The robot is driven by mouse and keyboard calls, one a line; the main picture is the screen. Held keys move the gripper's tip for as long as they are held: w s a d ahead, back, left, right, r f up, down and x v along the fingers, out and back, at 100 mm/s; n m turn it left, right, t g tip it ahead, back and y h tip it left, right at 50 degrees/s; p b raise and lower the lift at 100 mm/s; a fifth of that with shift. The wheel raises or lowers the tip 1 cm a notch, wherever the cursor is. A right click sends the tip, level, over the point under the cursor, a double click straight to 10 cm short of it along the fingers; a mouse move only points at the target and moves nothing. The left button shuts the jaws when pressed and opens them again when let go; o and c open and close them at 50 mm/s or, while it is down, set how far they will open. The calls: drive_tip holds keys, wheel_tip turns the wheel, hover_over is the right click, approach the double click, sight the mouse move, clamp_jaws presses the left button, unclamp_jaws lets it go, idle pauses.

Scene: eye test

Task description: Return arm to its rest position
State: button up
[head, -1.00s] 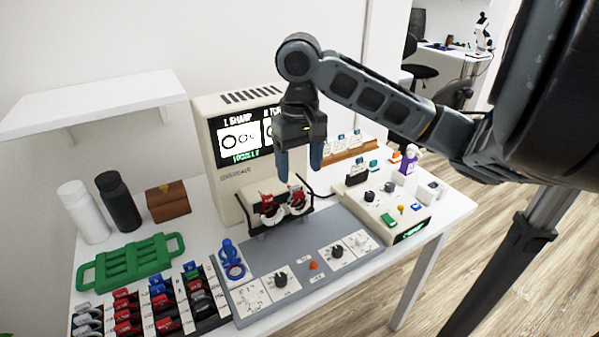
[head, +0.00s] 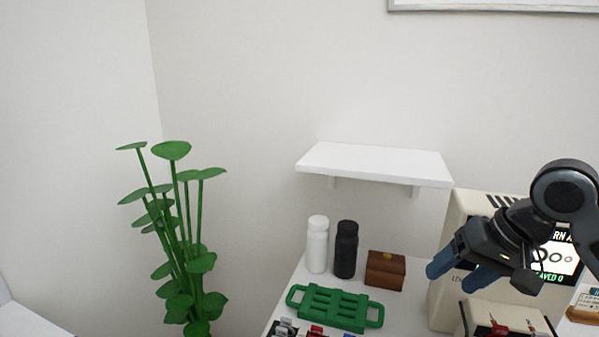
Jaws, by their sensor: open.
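My gripper (head: 456,276) is at the right of the head view, with its blue fingertips apart and nothing between them. It points down and to the left, in front of the cream machine (head: 447,252) with the lit screen (head: 562,262). The gripper and wrist cover part of the machine and its screen. Most of my arm is outside the picture.
A white table holds a green tray (head: 333,307), a white bottle (head: 317,247), a black bottle (head: 346,250) and a brown wooden box (head: 385,270). A white shelf (head: 375,163) is on the wall above. A tall green plant (head: 185,240) stands at the left.

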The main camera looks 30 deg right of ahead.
drive_tip(key=w+a+r+t+y, duration=0.2)
drive_tip(key=w+a+r+t, duration=0.15)
drive_tip(key=w+a, duration=0.3)
drive_tip(key=w+a+r+t+y, duration=0.1)
drive_tip(key=w+a+r+t, duration=0.25)
drive_tip(key=w+a, duration=0.35)
drive_tip(key=s+a+f+m+t+h, duration=0.1)
drive_tip(key=s+a+f+m+t, duration=0.15)
drive_tip(key=a+t, duration=0.45)
drive_tip(key=s+a+f+g+h, duration=0.2)
drive_tip(key=s+a+f, duration=0.2)
drive_tip(key=s+f, duration=0.3)
drive_tip(key=s+a+f+g+h, duration=0.25)
drive_tip(key=s+f, duration=0.25)
drive_tip(key=s, duration=0.5)
drive_tip(key=s+d+n+y, duration=0.1)
drive_tip(key=s+d+n, duration=0.2)
drive_tip(key=s+n, duration=0.7)
drive_tip(key=f+v, duration=0.1)
drive_tip(key=v, duration=0.6)
drive_tip(key=shift+s+f, duration=0.3)
drive_tip(key=shift+s, duration=0.35)
